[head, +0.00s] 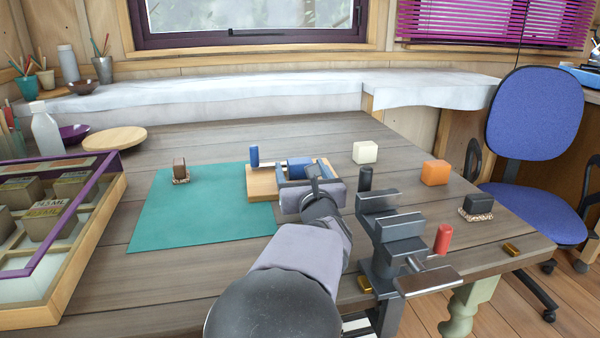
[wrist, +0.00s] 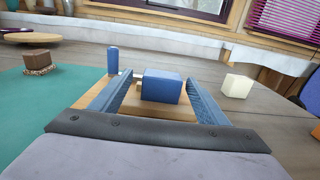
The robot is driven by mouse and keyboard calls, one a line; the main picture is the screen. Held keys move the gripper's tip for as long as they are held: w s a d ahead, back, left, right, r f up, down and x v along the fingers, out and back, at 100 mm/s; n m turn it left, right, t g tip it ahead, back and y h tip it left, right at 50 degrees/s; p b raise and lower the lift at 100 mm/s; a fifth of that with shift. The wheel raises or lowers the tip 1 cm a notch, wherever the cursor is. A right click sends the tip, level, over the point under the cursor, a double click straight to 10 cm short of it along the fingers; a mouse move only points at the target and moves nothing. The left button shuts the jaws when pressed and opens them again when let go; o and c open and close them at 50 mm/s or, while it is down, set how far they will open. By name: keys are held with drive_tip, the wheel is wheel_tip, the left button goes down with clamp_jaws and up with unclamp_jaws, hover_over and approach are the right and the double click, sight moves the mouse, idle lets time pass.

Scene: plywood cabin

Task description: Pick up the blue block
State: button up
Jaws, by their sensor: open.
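The blue block (wrist: 162,87) sits on a small wooden board (wrist: 150,106) and lies between the two open fingers of my gripper (wrist: 160,98) in the wrist view. A gap shows on both sides of it. In the head view the blue block (head: 298,167) is partly hidden behind my gripper (head: 308,183). The wooden board (head: 262,183) lies at the right edge of the green mat (head: 200,215). A blue cylinder (head: 254,156) stands upright at the board's left end.
A cream cube (head: 365,152), an orange cube (head: 435,172) and a black block (head: 478,204) on a small stand are to the right. A dark vise (head: 395,240) and a red cylinder (head: 443,238) stand close to my arm. A brown block (head: 179,168) stands on the mat.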

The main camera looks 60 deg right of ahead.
sight(298, 159)
drive_tip(key=shift+x, duration=2.85)
drive_tip(key=shift+s+d, duration=0.1)
drive_tip(key=shift+s, duration=0.05)
drive_tip(key=shift+c, duration=0.4)
drive_tip(key=c, duration=1.1)
drive_tip(key=shift+o, duration=0.2)
drive_tip(key=shift+r, duration=0.15)
wheel_tip(298, 159, up, 28)
drive_tip(key=p, duration=1.3)
drive_tip(key=shift+p, duration=0.4)
